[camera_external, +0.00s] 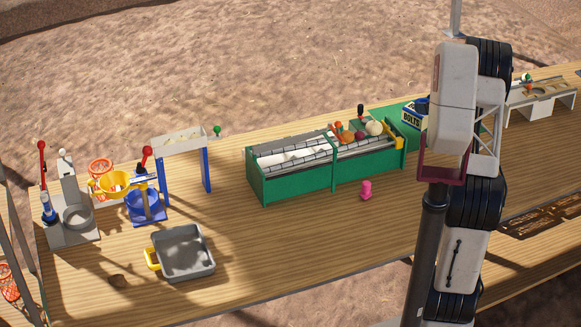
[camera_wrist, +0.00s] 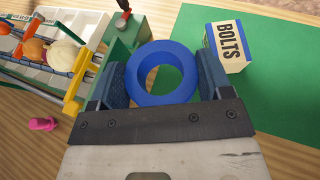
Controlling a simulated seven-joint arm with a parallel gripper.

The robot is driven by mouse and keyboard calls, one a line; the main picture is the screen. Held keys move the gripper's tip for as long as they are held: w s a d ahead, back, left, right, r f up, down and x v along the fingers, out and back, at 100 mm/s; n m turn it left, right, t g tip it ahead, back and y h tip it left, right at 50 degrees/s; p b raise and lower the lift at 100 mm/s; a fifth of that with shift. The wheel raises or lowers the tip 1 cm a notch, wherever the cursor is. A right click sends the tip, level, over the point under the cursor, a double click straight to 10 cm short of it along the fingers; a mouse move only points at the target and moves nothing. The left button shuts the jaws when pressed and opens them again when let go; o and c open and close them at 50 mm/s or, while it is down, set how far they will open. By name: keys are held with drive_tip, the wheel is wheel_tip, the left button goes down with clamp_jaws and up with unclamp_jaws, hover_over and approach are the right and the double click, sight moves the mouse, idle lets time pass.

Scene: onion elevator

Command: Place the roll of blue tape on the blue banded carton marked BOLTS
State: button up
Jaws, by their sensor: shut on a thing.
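The roll of blue tape (camera_wrist: 139,89) is held between the two fingers of my gripper (camera_wrist: 163,76) in the wrist view. My gripper is shut on its outer sides, with its round hole facing the camera. The carton marked BOLTS (camera_wrist: 229,48), white with blue bands, stands on a green mat to the right of the tape, apart from it in the picture. In the external view the carton (camera_external: 410,117) shows partly, just left of my arm. My arm hides my gripper there.
The green mat (camera_wrist: 277,93) is bare around the carton. A green conveyor (camera_external: 290,177) carries several onions and other vegetables at its right end. A pink object (camera_external: 366,190) lies in front of it. A grey tray (camera_external: 183,252) stands farther left on the wooden table.

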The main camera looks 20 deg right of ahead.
drive_tip(key=shift+w+d+f, duration=0.1)
drive_tip(key=shift+d+f, duration=0.1)
drive_tip(key=shift+f, duration=1.05)
drive_tip(key=shift+d+f, duration=0.15)
drive_tip(key=shift+f, duration=1.1)
hover_over(417, 116)
drive_tip(key=w+d, duration=0.2)
drive_tip(key=d, duration=0.1)
drive_tip(key=shift+a+f, duration=0.25)
drive_tip(key=shift+f, duration=0.5)
drive_tip(key=shift+w, duration=0.15)
drive_tip(key=shift+w+d, duration=0.1)
drive_tip(key=shift+w, duration=0.1)
drive_tip(key=shift+w+f, duration=0.1)
drive_tip(key=shift+f, duration=1.65)
drive_tip(key=shift+f, duration=0.15)
